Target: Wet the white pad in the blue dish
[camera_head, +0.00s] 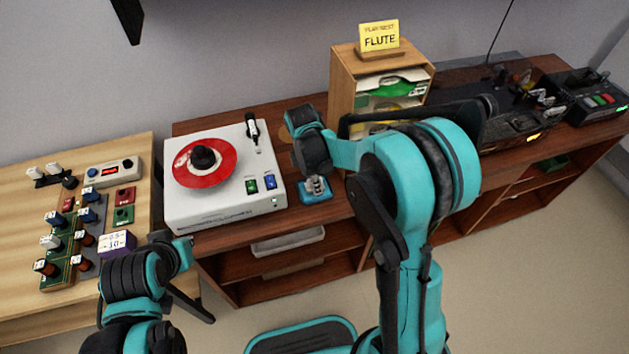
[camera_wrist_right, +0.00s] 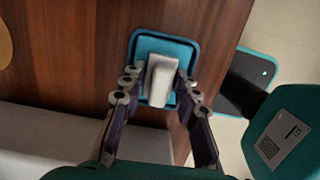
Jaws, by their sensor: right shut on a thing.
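The small blue dish (camera_head: 315,196) sits on the brown wooden cabinet near its front edge, right of the white turntable. In the right wrist view the dish (camera_wrist_right: 186,44) lies flat below my gripper. The white pad (camera_wrist_right: 160,82) is between the fingers of my right gripper (camera_wrist_right: 158,84), which is shut on it. The pad is over the dish, and I cannot tell whether it touches the dish's bottom. In the head view my right gripper (camera_head: 317,186) points down at the dish and hides the pad. My left arm (camera_head: 140,275) is low at the left; its finger state is unclear.
A white turntable (camera_head: 215,205) with a red record (camera_head: 190,172) stands left of the dish. A wooden rack (camera_head: 342,88) with a yellow "FLUTE" sign (camera_head: 379,36) stands behind. A grey tray (camera_head: 288,241) is below the cabinet top. Electronic modules cover the light table (camera_head: 25,315).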

